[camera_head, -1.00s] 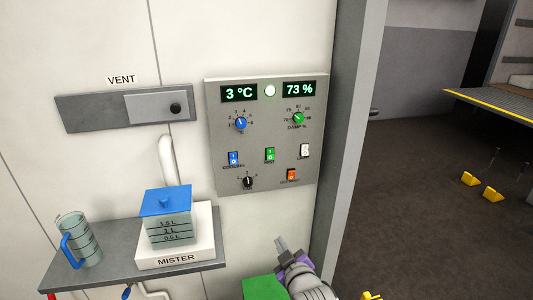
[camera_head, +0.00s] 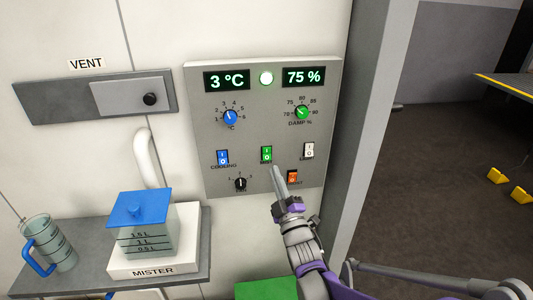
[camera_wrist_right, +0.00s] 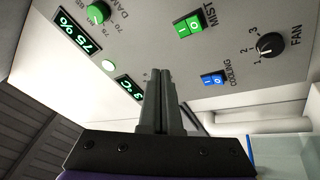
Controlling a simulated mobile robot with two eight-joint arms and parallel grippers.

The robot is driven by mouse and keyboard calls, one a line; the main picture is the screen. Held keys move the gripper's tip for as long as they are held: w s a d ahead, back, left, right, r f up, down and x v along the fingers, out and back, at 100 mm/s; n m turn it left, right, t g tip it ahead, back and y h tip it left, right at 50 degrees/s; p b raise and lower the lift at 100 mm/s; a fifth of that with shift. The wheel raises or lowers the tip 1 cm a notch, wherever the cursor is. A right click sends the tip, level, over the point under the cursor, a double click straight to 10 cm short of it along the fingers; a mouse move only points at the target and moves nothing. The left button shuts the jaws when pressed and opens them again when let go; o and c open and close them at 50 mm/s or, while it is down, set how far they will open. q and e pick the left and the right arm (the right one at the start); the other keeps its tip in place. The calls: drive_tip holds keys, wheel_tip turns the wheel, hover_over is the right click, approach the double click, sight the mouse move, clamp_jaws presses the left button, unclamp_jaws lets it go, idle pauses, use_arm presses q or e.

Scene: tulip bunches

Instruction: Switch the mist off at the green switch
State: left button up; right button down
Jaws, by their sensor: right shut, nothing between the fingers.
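The green mist switch (camera_head: 266,154) is a rocker marked I and O in the middle of the grey control panel (camera_head: 200,120). It also shows in the right wrist view (camera_wrist_right: 190,26), beyond the fingertips. My right gripper (camera_head: 277,172) is shut and empty, its tips just below and slightly right of the green switch in the head view. I cannot tell whether they touch the panel; the wrist view suggests a gap. The panel display (camera_head: 303,76) reads 75 %, and the other display (camera_head: 227,81) reads 3 °C. The round lamp (camera_head: 266,78) is lit pale green. My left gripper is out of view.
Nearby on the panel are the blue cooling switch (camera_head: 222,157), the white switch (camera_head: 308,150), the orange switch (camera_head: 292,176) and the black fan knob (camera_head: 240,184). The mister (camera_head: 140,240) stands on a shelf at lower left beside a jug (camera_head: 48,243).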

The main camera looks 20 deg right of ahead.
drive_tip(key=shift+w+d+r+t, duration=0.15)
drive_tip(key=shift+w+t, duration=0.15)
drive_tip(key=b, duration=0.2)
approach(266, 153)
drive_tip(key=shift+r+x, duration=0.2)
drive_tip(key=shift+x, duration=1)
drive_tip(key=shift+r+x, duration=0.2)
drive_tip(key=shift+x, duration=1)
drive_tip(key=shift+s, duration=0.1)
drive_tip(key=shift+w+d+f+b, duration=0.1)
drive_tip(key=shift+w+f+b, duration=0.05)
drive_tip(key=shift+w+b, duration=0.15)
drive_tip(key=shift+w+d+f, duration=0.1)
drive_tip(key=shift+w+f, duration=0.05)
drive_tip(key=shift+w, duration=0.25)
idle(0.9)
drive_tip(key=shift+s, duration=0.2)
drive_tip(key=shift+s+r, duration=0.3)
drive_tip(key=shift+s, duration=0.3)
